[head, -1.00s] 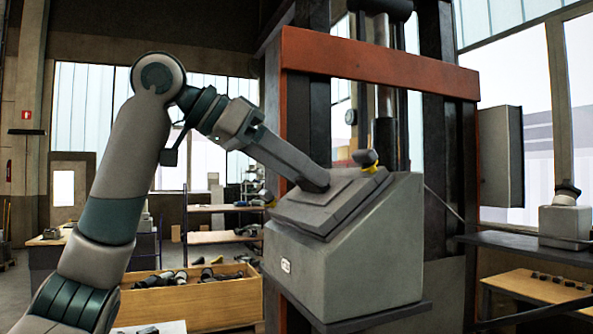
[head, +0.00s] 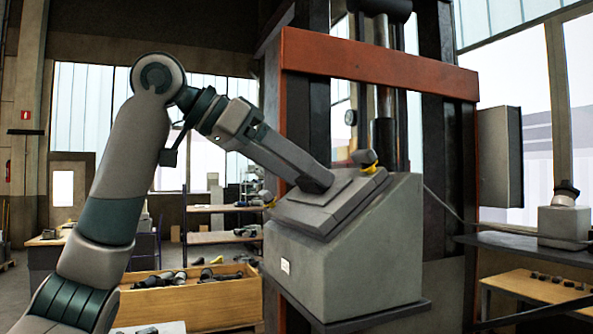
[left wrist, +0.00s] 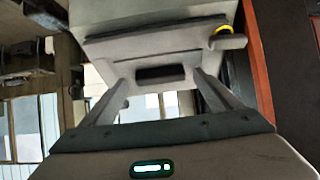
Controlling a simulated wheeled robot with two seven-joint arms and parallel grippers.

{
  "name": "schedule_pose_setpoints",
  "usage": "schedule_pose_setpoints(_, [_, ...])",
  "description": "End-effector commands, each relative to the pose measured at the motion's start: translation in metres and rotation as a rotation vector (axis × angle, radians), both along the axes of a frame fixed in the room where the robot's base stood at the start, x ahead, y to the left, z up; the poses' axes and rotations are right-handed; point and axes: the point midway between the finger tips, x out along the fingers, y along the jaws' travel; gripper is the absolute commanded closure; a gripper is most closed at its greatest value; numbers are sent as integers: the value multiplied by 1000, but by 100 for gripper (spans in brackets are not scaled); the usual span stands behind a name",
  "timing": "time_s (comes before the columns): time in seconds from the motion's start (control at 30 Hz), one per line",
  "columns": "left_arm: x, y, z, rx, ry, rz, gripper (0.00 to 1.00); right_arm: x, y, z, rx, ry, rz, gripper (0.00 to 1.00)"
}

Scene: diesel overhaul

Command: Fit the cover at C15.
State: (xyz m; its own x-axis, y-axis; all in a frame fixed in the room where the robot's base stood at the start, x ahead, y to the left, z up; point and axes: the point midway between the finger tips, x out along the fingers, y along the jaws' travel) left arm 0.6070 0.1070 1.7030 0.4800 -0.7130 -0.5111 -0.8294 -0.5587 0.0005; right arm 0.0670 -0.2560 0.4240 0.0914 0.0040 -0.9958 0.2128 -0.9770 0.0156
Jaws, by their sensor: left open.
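A grey cover plate (head: 335,208) lies on the sloped top of a grey housing (head: 345,260) that stands in front of an orange-framed press. My left gripper (head: 320,182) reaches down from the upper left, with its fingertips close over the raised middle of the plate. I cannot tell whether they touch it. In the left wrist view my left gripper (left wrist: 160,80) is open, its two fingers spread on either side of a dark slot (left wrist: 160,74) in a light grey face. I cannot make out a C15 mark. My right gripper is not in view.
A wooden crate (head: 190,304) with several dark parts is at the lower left. The press frame (head: 380,68) rises behind the housing. A dark shelf (head: 520,246) is at right.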

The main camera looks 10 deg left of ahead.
Motion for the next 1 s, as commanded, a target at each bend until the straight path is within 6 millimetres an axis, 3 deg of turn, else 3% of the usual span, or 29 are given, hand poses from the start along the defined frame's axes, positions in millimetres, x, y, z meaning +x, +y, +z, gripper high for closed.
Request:
schedule_pose_setpoints(0.37, [-12,19,12,-3,-3,3,16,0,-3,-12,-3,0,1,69])
schedule_pose_setpoints(1.0, [-72,105,75,-5,-4,1,16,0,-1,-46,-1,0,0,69])
